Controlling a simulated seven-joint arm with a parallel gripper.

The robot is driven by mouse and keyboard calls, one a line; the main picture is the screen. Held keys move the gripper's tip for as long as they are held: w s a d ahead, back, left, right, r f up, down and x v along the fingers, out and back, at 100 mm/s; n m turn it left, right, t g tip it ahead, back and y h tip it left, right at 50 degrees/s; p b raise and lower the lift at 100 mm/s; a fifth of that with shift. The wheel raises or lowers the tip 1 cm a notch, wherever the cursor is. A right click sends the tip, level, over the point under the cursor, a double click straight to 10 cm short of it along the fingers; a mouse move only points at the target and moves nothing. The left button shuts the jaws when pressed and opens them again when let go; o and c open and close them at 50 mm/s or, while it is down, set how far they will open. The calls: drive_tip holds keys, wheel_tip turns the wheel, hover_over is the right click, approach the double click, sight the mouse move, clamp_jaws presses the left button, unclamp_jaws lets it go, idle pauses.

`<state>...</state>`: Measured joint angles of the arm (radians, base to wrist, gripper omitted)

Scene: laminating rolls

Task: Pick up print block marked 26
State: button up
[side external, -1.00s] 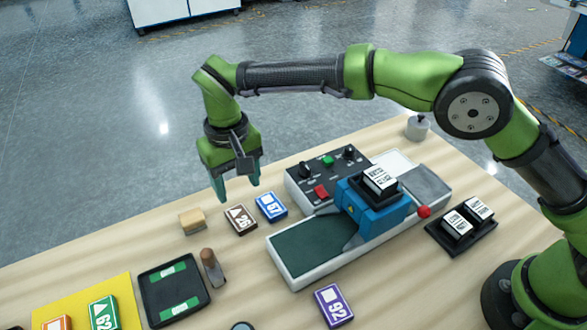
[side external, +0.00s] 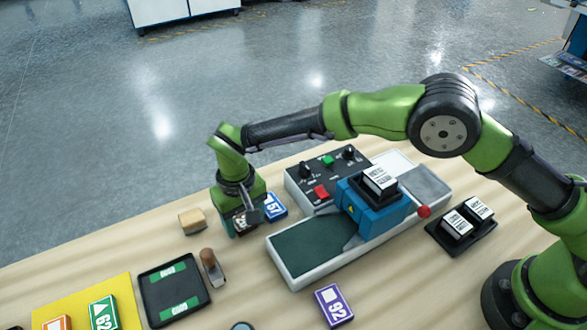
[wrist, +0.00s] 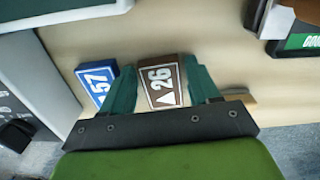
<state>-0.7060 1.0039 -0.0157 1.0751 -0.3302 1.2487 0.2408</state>
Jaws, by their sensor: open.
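The brown print block marked 26 (wrist: 161,84) lies on the table, with a white triangle and number on its top. In the wrist view it sits between the two teal fingers of my gripper (wrist: 162,88), one finger on each side. In the side view my gripper (side external: 243,226) is down over the block and mostly hides it; only part of its top (side external: 240,221) shows. My gripper is open. I cannot tell whether the fingers touch the block's sides.
The blue block marked 57 (side external: 275,206) lies close beside the left finger in the wrist view (wrist: 97,80). A tan block (side external: 192,221), a wooden-handled tool (side external: 211,267) and a black tray (side external: 149,288) are nearby. The laminating machine (side external: 290,280) stands to the right.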

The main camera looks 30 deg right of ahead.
drive_tip(key=shift+c, duration=0.2)
drive_tip(key=c, duration=0.8)
drive_tip(key=shift+r, duration=0.15)
